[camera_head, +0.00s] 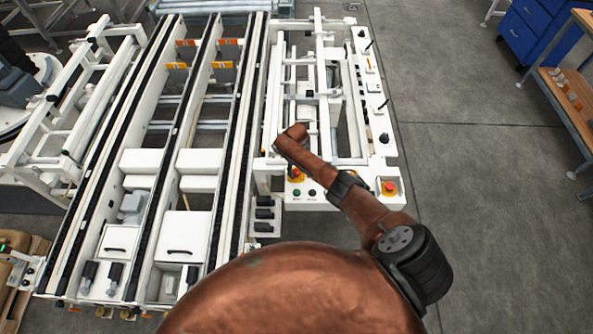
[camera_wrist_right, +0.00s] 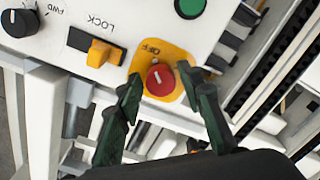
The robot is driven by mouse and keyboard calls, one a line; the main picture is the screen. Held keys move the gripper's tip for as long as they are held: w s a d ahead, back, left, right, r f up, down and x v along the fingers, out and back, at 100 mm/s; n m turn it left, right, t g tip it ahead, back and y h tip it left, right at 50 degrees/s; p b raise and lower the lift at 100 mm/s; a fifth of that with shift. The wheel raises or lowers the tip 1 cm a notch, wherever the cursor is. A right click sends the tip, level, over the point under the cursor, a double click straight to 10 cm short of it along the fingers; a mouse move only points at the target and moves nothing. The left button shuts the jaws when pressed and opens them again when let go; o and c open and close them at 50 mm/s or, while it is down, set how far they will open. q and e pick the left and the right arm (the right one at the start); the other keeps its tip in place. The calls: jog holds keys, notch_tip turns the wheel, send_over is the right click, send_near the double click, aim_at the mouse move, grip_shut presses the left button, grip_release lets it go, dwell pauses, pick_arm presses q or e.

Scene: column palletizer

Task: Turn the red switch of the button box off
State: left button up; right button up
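The red switch (camera_wrist_right: 160,80) is a round knob with a white mark on a yellow plate (camera_wrist_right: 176,56) lettered OFF. In the right wrist view, my right gripper (camera_wrist_right: 167,85) is open, with one dark green finger on each side of the knob. I cannot tell whether either finger touches it. In the head view, the red switch (camera_head: 296,174) sits at the left end of the white button box (camera_head: 340,202), just beside my right arm. My right fingers cannot be made out there. My left gripper is not in view.
Close to the knob are a green button (camera_wrist_right: 190,6), a yellow-orange LOCK switch (camera_wrist_right: 99,53) and a black FWD knob (camera_wrist_right: 18,21). Another red button (camera_head: 389,187) stands at the box's right end.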

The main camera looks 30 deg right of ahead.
aim_at(296, 172)
jog(key=shift+o, duration=0.7)
jog(key=shift+w, duration=0.1)
jog(key=shift+r, duration=0.2)
notch_tip(296, 172, up, 12)
jog(key=shift+f, duration=0.15)
jog(key=shift+a, duration=0.1)
